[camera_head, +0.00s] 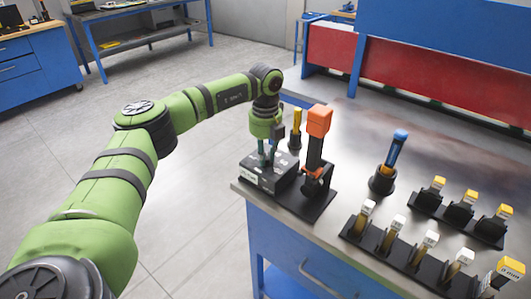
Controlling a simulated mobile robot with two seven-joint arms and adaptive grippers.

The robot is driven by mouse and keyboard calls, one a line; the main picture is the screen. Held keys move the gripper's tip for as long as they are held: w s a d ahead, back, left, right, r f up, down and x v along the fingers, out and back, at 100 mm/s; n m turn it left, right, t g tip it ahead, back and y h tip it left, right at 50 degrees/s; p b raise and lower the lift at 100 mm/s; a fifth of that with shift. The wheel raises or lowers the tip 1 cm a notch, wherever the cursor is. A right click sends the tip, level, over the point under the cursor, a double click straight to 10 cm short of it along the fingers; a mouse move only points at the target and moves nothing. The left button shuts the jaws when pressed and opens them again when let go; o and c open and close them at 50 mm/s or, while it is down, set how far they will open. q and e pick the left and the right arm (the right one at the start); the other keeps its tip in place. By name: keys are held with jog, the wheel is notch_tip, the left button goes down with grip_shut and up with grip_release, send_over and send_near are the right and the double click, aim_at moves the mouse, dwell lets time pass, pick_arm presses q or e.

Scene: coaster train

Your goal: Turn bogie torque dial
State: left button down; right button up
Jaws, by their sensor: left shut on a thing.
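My left arm comes in from the left, and its gripper (266,158) points down at a dark box (272,178) near the left corner of the metal bench. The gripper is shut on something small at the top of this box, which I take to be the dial. The fingers hide most of it, so its setting cannot be read. Beside the box on the right stands an orange-topped black tool (317,140), upright on a dark base plate. My right gripper is not in view.
A yellow-handled tool (296,130) stands close behind the gripper. A blue-handled tool (392,155) stands in a black holder farther right. Black racks (405,255) with several white- and yellow-topped pieces fill the bench's right side. The bench (350,120) is bare toward the back.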

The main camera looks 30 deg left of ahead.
pick_arm(q)
jog(key=m, duration=0.4)
jog(key=shift+w+p, duration=0.1)
jog(key=shift+p, duration=0.2)
jog(key=m, duration=0.4)
jog(key=shift+w+a+m, duration=0.1)
jog(key=shift+m, duration=0.3)
jog(key=m, duration=0.4)
jog(key=shift+w+m, duration=0.1)
jog(key=shift+m, duration=0.2)
jog(key=m, duration=0.4)
jog(key=shift+m, duration=0.4)
jog(key=c, duration=1.1)
grip_release()
jog(key=shift+w, duration=0.1)
jog(key=shift+r, duration=0.1)
